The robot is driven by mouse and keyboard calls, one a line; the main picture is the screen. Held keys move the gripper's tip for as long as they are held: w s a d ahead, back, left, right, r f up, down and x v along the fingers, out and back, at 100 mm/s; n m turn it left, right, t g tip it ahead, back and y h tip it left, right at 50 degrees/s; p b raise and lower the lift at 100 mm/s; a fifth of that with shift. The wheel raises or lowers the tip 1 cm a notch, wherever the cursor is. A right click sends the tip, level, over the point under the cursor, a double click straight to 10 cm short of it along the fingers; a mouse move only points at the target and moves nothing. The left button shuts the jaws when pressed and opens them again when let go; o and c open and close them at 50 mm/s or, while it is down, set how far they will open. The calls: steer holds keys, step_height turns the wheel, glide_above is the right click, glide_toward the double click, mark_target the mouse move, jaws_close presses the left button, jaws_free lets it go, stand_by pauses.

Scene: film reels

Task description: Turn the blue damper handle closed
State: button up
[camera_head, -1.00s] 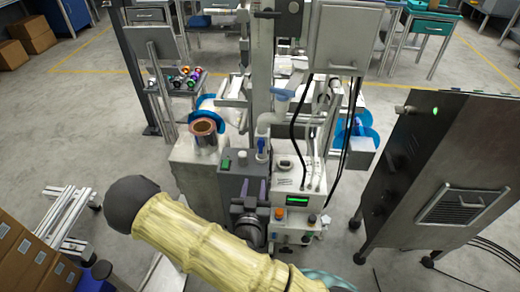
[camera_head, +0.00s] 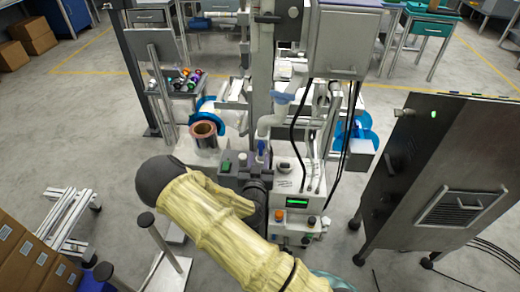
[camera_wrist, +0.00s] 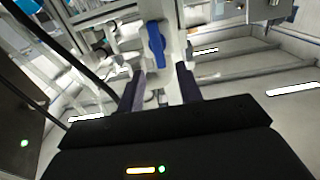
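The blue damper handle (camera_head: 261,147) stands upright on the pale pipe (camera_head: 267,126) at the middle of the machine. In the wrist view the handle (camera_wrist: 157,45) is a long blue lever, roughly upright in the picture, beyond my fingertips and lined up with the gap between them. My gripper (camera_wrist: 160,80) is open, its two dark purple fingers apart with nothing between them. In the head view my gripper (camera_head: 258,168) is just below and in front of the handle, its fingers partly hidden. I see no contact with the handle.
A copper-coloured film reel (camera_head: 204,131) stands left of the handle. Black cables (camera_head: 296,130) hang to the right, above a control box with a green display (camera_head: 297,203). A dark metal cabinet (camera_head: 440,180) stands at the right.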

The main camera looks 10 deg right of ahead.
mark_target(261, 147)
steer(key=x, duration=0.5)
steer(key=shift+s, duration=0.1)
steer(key=shift+c, duration=0.3)
jaws_close()
